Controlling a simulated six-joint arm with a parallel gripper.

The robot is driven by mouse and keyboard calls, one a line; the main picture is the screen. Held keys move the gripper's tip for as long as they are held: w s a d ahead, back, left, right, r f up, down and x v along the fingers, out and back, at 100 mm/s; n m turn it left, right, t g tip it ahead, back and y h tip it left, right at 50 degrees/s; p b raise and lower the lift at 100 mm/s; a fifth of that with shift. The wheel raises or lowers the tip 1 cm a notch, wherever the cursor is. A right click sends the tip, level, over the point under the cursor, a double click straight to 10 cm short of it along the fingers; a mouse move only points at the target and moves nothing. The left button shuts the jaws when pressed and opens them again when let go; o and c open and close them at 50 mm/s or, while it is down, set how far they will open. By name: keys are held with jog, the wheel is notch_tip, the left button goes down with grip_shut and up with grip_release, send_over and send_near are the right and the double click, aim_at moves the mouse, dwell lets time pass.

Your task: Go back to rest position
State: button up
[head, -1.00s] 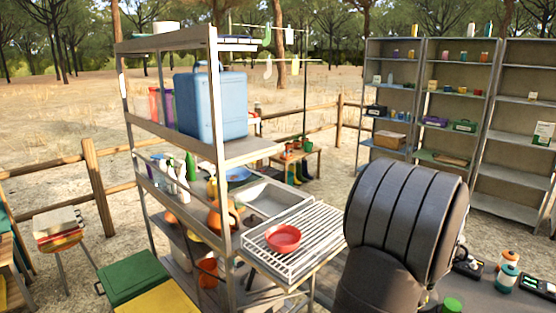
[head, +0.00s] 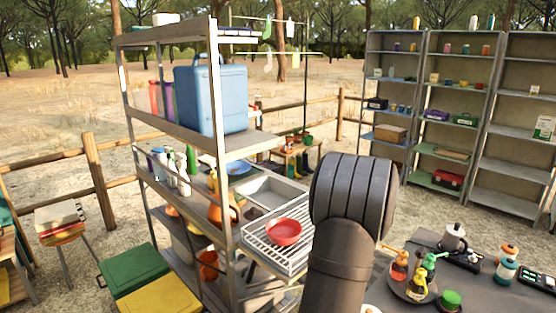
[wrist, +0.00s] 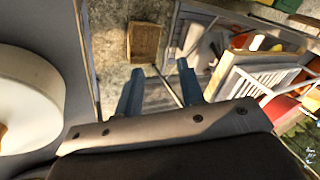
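My gripper shows in the wrist view (wrist: 158,78) with two blue-grey fingers set apart and nothing visible between them. In the head view my dark arm (head: 350,215) stands at the lower middle and the gripper itself is hidden. A red bowl (head: 284,231) sits on the white wire dish rack (head: 262,245), left of my arm and apart from it. In the wrist view a wooden-looking box (wrist: 145,42) lies below and beyond the fingers.
A metal shelf unit (head: 226,145) with a blue cooler (head: 208,97) stands left of my arm. A grey table (head: 480,290) at lower right bears a round tray of bottles and a coffee pot (head: 455,238). A large white round object (wrist: 35,95) is close by in the wrist view.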

jog(key=shift+a+f+n, duration=0.3)
jog(key=shift+a+f, duration=0.1)
jog(key=shift+a, duration=0.4)
jog(key=s+d+r+m, duration=0.3)
jog(key=d+r, duration=0.1)
jog(key=d, duration=0.5)
jog(key=s+d+r+m+t+h, duration=0.1)
jog(key=s+d+r+m, duration=0.1)
jog(key=d, duration=0.7)
jog(key=shift+s+r+m+h, duration=0.35)
jog(key=shift+s+r, duration=0.2)
jog(key=shift+r, duration=0.85)
